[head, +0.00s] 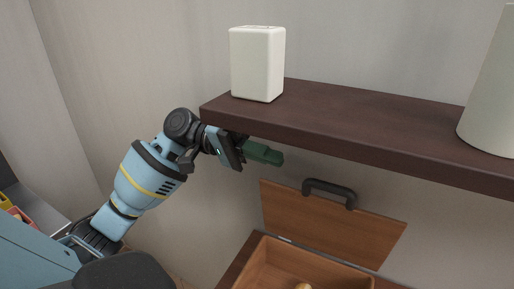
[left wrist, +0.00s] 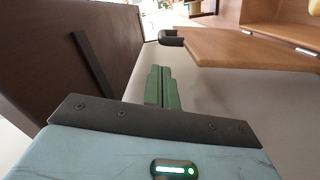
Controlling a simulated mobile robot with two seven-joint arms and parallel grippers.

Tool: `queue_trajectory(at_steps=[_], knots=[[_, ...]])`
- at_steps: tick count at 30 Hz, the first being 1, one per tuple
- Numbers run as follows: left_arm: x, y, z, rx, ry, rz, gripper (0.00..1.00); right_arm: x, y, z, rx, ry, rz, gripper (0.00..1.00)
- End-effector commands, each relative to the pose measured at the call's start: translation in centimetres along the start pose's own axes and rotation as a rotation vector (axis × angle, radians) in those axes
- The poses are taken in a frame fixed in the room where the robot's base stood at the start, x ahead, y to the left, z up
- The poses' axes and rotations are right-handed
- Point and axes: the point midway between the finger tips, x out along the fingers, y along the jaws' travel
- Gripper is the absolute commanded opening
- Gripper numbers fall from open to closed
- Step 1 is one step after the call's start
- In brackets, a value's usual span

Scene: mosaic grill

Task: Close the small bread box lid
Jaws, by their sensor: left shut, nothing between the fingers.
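The wooden bread box (head: 262,263) is at the bottom of the head view, under a dark shelf. Its lid (head: 330,222) stands open, tilted up at the back, with a dark handle (head: 330,190) on its upper edge. In the left wrist view the lid (left wrist: 235,48) and handle (left wrist: 171,39) show at the upper right, beyond the fingers. My left gripper (head: 280,158) has green fingers and is shut and empty. It is just below the shelf's front edge, left of and above the handle, apart from it. The fingers also show in the left wrist view (left wrist: 162,85). My right gripper is not in view.
The dark brown shelf (head: 340,125) runs above the lid and close to my left gripper. A white box-shaped canister (head: 257,64) and a pale round vessel (head: 492,95) stand on it. A small yellowish item (head: 302,287) lies in the bread box.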

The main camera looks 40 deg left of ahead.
Motion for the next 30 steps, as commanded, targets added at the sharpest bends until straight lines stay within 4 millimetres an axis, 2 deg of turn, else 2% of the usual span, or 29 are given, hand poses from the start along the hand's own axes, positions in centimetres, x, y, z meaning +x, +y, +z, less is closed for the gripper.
queue_trajectory(at_steps=[6,12,30], knots=[[3.5,0.3,0.0,0.003,-0.002,0.002,0.00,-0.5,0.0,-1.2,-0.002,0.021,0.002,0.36],[5.3,0.2,0.0,0.001,0.000,0.001,0.00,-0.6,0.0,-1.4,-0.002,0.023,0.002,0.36],[5.9,0.0,0.2,0.018,0.000,-0.001,0.00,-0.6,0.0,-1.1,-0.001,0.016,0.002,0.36]])
